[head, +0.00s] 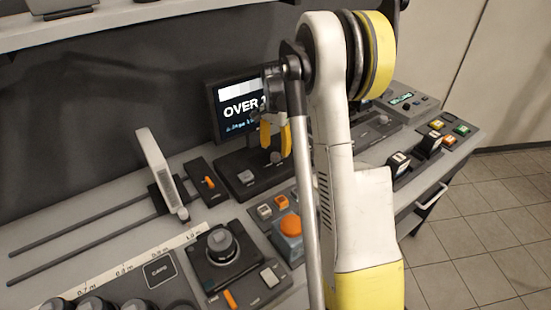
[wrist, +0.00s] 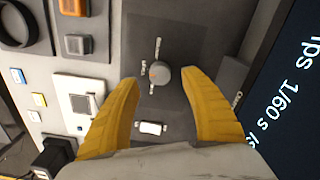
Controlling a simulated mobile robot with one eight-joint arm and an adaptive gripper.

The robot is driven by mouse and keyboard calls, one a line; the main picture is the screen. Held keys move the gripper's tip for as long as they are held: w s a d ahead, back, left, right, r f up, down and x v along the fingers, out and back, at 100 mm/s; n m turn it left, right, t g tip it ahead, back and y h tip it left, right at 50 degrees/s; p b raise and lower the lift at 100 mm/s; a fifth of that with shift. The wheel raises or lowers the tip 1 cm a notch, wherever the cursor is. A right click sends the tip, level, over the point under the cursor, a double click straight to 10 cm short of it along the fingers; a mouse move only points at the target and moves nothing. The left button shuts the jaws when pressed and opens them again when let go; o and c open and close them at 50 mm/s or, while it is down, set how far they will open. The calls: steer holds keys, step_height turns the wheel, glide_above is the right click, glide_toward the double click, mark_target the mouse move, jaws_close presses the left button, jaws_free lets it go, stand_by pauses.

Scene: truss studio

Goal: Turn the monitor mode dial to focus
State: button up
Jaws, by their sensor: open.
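The monitor mode dial (wrist: 160,74) is a small round grey knob on a dark panel (wrist: 185,35), with small white labels around it that are too small to read. A small orange mark shows on its face. In the wrist view my gripper (wrist: 161,79) is open, with one yellow fingertip on each side of the dial and a gap to each. In the head view my gripper (head: 275,140) is over the panel in front of the monitor (head: 238,108), and its fingers partly cover the dial there.
A white button (wrist: 151,128) sits on the same panel near the dial. An orange button (head: 289,226), a large black knob (head: 221,243) and a slider with an orange handle (head: 208,182) stand on the desk nearby. A white upright plate (head: 158,165) stands on rails at left.

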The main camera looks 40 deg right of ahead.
mark_target(276, 154)
steer(key=shift+f+b, duration=0.4)
steer(key=shift+f, duration=1.45)
jaws_close()
steer(key=shift+n, duration=0.3)
steer(key=n, duration=0.9)
steer(key=shift+n, duration=2.3)
